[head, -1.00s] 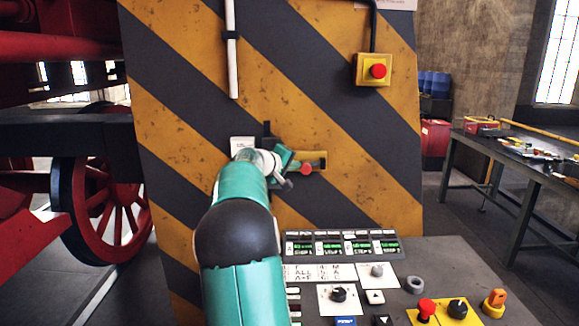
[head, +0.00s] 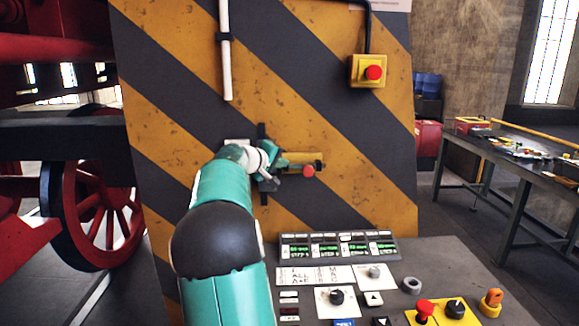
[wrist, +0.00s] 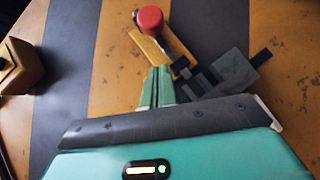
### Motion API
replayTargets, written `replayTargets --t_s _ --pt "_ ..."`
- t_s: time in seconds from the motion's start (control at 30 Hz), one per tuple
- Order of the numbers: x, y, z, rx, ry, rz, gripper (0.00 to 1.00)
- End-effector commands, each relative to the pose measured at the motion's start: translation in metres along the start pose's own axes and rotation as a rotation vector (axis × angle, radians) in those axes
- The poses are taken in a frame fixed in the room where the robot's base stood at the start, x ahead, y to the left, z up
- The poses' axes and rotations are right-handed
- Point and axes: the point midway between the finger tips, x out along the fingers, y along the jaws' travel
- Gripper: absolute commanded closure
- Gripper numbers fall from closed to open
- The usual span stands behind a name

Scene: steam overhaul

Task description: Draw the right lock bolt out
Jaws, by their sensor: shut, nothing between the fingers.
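The lock bolt shows as a red round knob (head: 308,171) in front of a yellow bar (head: 305,158) on the striped panel in the head view. In the wrist view the red knob (wrist: 150,20) stands at the upper end of the yellow bar (wrist: 165,42). My gripper (head: 277,174) is at the left of the knob, close to the panel. Its fingers (wrist: 157,84) are together and empty in the wrist view, just below the knob and bar. A dark bracket (wrist: 222,75) lies right of the fingers. Whether the fingers touch the bar cannot be told.
A yellow box with a red button (head: 372,73) sits higher on the panel. A control desk (head: 440,262) with switches and knobs stands in front, below. A red wheel (head: 95,215) is at the left, a workbench (head: 530,168) at the right.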

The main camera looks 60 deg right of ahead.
Motion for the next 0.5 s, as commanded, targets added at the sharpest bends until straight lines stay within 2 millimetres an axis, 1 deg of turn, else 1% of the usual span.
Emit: replayTargets --t_s 0.03,0.3,0.4,0.5 --pt "-0.012 0.001 -0.001 0.001 0.005 -0.001 1.0" --pt "-0.064 0.001 0.001 0.002 0.005 -0.001 1.0" --pt "-0.076 0.002 0.002 0.002 0.004 -0.001 1.0" --pt "-0.082 0.001 0.002 0.0 0.002 0.0 1.0"
